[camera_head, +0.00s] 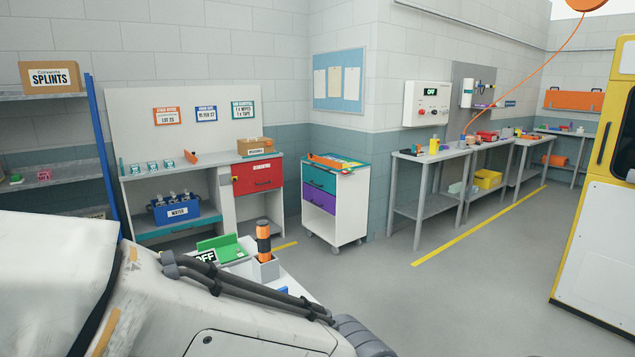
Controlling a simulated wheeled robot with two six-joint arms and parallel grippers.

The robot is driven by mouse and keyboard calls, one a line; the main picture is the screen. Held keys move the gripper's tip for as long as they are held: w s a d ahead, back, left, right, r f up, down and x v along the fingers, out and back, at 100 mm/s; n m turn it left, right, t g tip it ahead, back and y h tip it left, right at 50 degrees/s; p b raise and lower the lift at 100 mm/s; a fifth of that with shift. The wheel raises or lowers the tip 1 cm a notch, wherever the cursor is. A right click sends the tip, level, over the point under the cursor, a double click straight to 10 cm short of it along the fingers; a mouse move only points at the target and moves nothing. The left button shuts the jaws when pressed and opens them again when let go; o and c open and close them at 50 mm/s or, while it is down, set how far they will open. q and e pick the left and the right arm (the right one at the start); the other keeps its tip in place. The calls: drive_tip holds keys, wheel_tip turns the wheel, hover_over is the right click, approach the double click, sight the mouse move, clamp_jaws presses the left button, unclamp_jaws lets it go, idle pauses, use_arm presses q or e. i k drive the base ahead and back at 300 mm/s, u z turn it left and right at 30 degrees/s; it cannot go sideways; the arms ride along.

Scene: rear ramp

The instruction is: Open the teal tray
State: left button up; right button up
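A white wheeled cart (336,206) stands in the middle of the view, by the wall corner. It has a teal drawer front (320,180) above a purple drawer front (319,202), and both look shut. A teal-edged top (341,164) on the cart holds orange and yellow items. I cannot tell which teal piece is the tray. Neither of my grippers is in view.
The workbench (220,167) has a red drawer (257,175) and a blue bin (174,211). Grey tables (430,189) line the right wall. A yellow-and-white cabinet (595,215) stands far right. Floor (450,300) before the cart is clear. The lower left is blocked close up.

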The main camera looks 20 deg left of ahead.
sight(324, 181)
drive_tip(key=z, duration=0.45)
drive_tip(key=i, duration=4.4)
drive_tip(key=u, duration=2.6)
drive_tip(key=i, duration=3.35)
drive_tip(key=z, duration=0.45)
